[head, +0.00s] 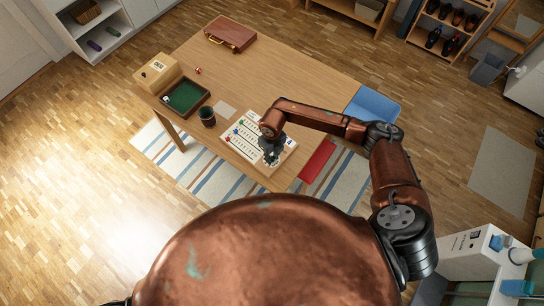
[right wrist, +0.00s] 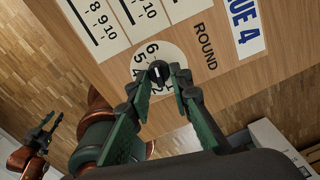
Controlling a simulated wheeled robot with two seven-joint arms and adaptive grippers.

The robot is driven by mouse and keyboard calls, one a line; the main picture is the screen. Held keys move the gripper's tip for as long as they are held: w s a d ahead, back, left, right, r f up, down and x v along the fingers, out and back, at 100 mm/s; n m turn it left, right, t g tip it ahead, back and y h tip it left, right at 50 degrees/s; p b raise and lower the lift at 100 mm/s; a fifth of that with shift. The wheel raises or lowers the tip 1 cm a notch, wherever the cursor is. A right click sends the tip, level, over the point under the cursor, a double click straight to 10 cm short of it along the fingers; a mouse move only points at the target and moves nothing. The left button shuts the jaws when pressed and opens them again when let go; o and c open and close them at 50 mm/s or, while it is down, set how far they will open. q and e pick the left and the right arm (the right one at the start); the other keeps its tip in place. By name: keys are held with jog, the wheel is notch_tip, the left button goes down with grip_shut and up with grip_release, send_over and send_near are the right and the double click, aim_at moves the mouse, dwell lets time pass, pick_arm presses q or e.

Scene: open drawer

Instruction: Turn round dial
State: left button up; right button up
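The round dial (right wrist: 158,71) is a small black knob with a light mark, on a white disc (right wrist: 150,55) with numbers around it, beside the printed word ROUND. It sits on the wooden scoreboard (head: 243,147), which lies on the table. My right gripper (right wrist: 161,74) is over the board's near part, with one green finger on each side of the knob, apparently touching it. In the head view the right gripper (head: 271,156) hides the dial. My left gripper (right wrist: 49,122) shows at the lower left of the right wrist view, fingers apart and empty.
The table (head: 290,75) also holds a dark cup (head: 207,116), a green-lined tray (head: 185,97), a wooden box (head: 157,72) and a brown case (head: 230,33).

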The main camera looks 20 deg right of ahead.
jog(key=o, duration=0.4)
jog(key=shift+o, duration=0.2)
notch_tip(320, 180, up, 12)
dwell(0.4)
dwell(0.4)
